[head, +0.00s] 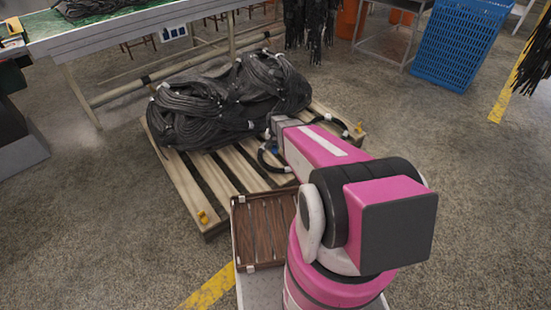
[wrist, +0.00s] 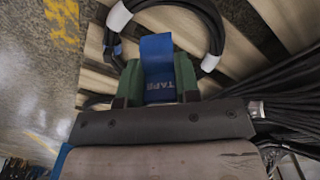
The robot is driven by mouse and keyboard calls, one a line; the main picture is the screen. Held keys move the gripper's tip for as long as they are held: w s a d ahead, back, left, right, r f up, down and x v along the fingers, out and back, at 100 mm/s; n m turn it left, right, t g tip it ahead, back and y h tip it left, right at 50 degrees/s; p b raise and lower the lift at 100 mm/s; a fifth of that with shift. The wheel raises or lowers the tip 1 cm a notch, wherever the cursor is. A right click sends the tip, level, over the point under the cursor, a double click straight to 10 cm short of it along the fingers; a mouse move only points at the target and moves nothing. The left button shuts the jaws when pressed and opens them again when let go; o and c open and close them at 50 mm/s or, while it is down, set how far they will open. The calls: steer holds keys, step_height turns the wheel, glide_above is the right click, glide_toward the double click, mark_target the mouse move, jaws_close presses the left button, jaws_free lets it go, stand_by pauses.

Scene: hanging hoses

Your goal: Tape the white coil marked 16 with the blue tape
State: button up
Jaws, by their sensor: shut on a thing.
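The tape stands up beyond the pads. Just past it lies a black hose coil with white bands (wrist: 206,18), partly cut off by the frame. I cannot tell whether tape and coil touch. No number 16 is readable. In the head view a black loop with white bits (head: 268,160) shows beside my arm's end at the pallet, with a bit of blue by it. My arm hides the gripper there.
A wooden pallet (head: 190,181) carries a big pile of black hoses (head: 225,98). A brown slatted crate (head: 262,232) stands in front of it. A blue basket (head: 460,45) and a green-topped table (head: 110,30) are behind.

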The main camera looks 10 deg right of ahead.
glide_above(275, 168)
steer(key=shift+m, duration=0.3)
step_height(275, 168, down, 8)
steer(key=shift+w+d+r, duration=0.15)
steer(key=shift+f, duration=0.25)
steer(key=shift+f, duration=1.7)
steer(key=shift+f, duration=1.95)
stand_by(0.5)
steer(key=shift+w+f, duration=0.25)
steer(key=shift+f, duration=0.7)
stand_by(0.4)
stand_by(0.3)
steer(key=o, duration=0.8)
steer(key=shift+o, duration=0.9)
steer(key=r, duration=0.9)
steer(key=s+r, duration=0.1)
steer(key=r, duration=0.4)
